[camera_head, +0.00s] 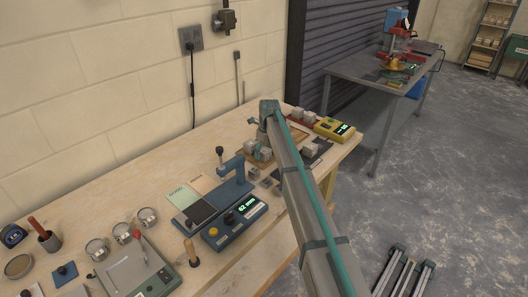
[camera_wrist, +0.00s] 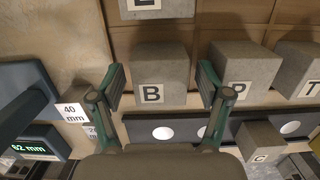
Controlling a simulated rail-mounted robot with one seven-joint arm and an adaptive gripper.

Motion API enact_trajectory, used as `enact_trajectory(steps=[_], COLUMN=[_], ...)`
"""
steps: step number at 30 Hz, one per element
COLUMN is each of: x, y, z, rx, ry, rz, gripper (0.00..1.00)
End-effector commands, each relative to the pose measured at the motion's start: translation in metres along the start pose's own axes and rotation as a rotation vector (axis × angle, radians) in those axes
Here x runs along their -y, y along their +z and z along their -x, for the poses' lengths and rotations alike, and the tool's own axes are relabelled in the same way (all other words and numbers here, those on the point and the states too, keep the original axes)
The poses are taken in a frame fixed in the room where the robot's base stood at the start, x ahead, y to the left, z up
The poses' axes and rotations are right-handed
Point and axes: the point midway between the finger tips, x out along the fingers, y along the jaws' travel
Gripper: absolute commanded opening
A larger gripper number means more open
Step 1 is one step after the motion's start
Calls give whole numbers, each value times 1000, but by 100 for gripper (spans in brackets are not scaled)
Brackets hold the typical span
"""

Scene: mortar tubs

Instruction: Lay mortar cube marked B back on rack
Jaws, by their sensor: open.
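The mortar cube marked B (camera_wrist: 161,68) is grey with a white letter label and sits upright at the rack, in the middle of the wrist view. My gripper (camera_wrist: 161,84) is open, with one finger on each side of cube B; whether either finger touches it I cannot tell. The wooden rack (camera_wrist: 205,18) has shallow compartments and also holds cubes marked P (camera_wrist: 242,68) and T (camera_wrist: 302,68), with another labelled cube behind B. In the head view my arm hides most of the gripper, and the cube letters are too small to read.
A cube marked C (camera_wrist: 260,140) stands in front of the rack, near a dark strip with pale discs (camera_wrist: 163,132). A blue measuring device (camera_head: 235,212) reading 62 mm is left of the rack. A yellow meter (camera_head: 334,129) stands at the bench's far end.

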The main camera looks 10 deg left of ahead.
Motion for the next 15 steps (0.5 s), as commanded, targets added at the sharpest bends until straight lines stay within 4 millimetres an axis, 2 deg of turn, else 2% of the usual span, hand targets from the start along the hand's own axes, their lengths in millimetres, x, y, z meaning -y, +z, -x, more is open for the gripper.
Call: enact_trajectory(steps=[8,15], x=[0,1], y=[1,1], z=[12,53], rx=[1,2], ry=[-1,-2], rz=[0,0], gripper=[77,77])
